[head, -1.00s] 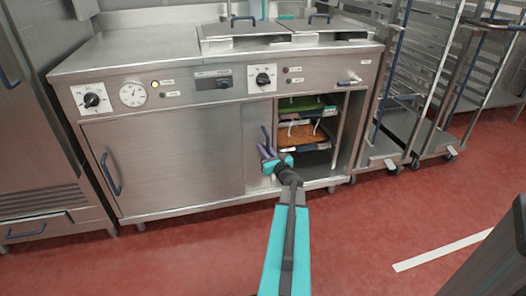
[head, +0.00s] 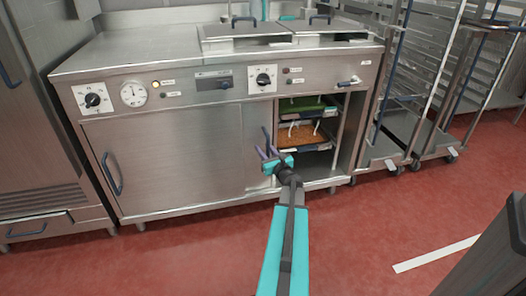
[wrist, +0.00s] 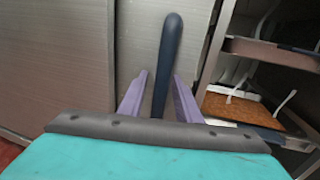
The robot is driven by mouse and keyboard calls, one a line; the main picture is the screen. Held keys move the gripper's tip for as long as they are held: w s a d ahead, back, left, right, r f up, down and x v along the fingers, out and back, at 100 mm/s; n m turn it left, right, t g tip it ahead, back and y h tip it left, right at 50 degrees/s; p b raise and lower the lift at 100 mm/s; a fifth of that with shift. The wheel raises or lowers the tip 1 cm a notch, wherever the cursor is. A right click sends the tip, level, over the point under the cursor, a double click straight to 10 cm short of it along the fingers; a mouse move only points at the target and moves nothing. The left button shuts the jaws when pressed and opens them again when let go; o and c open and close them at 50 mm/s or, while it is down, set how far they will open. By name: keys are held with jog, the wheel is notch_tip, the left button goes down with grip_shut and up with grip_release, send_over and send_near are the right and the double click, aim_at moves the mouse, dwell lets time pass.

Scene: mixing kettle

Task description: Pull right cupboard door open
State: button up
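The right cupboard door (head: 256,135) is slid to the left, mostly behind the left door (head: 165,160). Only a narrow strip of it shows, and the right opening stands wide. Its dark blue vertical handle (head: 266,138) is at my gripper (head: 268,152). In the wrist view the handle (wrist: 168,60) stands between my two purple fingers (wrist: 160,95), with a gap visible on both sides. My gripper is open around the handle. The handle's lower end is hidden by my gripper body.
Inside the opening are shelves with a green tray (head: 302,105) and a brown-filled tray (head: 300,137). A control panel with dials (head: 263,78) runs above. Rack trolleys (head: 420,90) stand at the right. The red floor (head: 380,220) in front is clear.

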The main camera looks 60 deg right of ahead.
jog(key=p+v, duration=0.3)
jog(key=v, duration=1)
jog(key=shift+s+a, duration=0.2)
jog(key=shift+s, duration=0.05)
jog(key=shift+r, duration=0.1)
